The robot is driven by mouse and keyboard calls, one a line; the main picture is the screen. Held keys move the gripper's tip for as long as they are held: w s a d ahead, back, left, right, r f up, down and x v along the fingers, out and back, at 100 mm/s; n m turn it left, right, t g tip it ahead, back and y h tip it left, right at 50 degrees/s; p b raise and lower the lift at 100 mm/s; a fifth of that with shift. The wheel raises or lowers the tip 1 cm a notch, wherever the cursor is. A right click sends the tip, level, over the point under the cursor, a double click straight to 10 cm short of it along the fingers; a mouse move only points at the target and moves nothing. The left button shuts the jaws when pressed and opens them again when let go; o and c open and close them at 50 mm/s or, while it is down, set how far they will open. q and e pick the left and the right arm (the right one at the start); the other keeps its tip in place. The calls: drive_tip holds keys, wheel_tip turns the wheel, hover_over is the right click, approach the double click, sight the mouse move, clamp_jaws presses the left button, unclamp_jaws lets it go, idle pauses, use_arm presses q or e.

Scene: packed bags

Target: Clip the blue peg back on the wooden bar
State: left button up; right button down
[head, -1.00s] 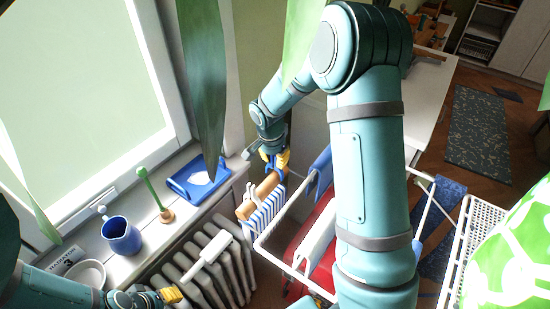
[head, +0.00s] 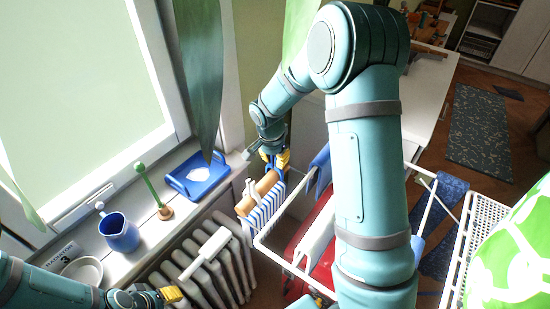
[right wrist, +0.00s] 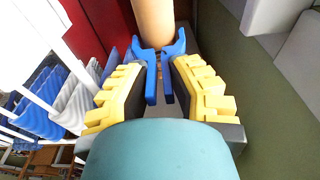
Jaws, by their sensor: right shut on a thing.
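My right gripper (head: 275,160) is shut on the blue peg (head: 272,166) by the far end of the wooden bar (head: 258,192). In the right wrist view, the yellow fingers of that gripper (right wrist: 160,85) press the handles of the blue peg (right wrist: 151,77). The peg's jaws are spread, one on each side of the bar's end (right wrist: 153,22); I cannot tell whether they touch it. A blue-striped cloth (head: 266,212) hangs at the bar. My left gripper (head: 172,295) is low on the left, away from the bar; its finger opening is unclear.
A white drying rack (head: 278,254) with cloths stands right of the bar. A radiator (head: 238,283) with a white paddle-like thing (head: 206,252) is below the sill. The sill bears a blue tray (head: 203,178), a blue jug (head: 121,235) and a white bowl (head: 84,270).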

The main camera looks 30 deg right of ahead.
drive_tip(key=shift+f, duration=0.3)
drive_tip(key=c, duration=0.8)
unclamp_jaws()
drive_tip(key=shift+c, duration=0.2)
drive_tip(key=shift+r, duration=0.1)
wheel_tip(320, 180, up, 12)
drive_tip(key=a, duration=0.1)
drive_tip(key=shift+s+a, duration=0.35)
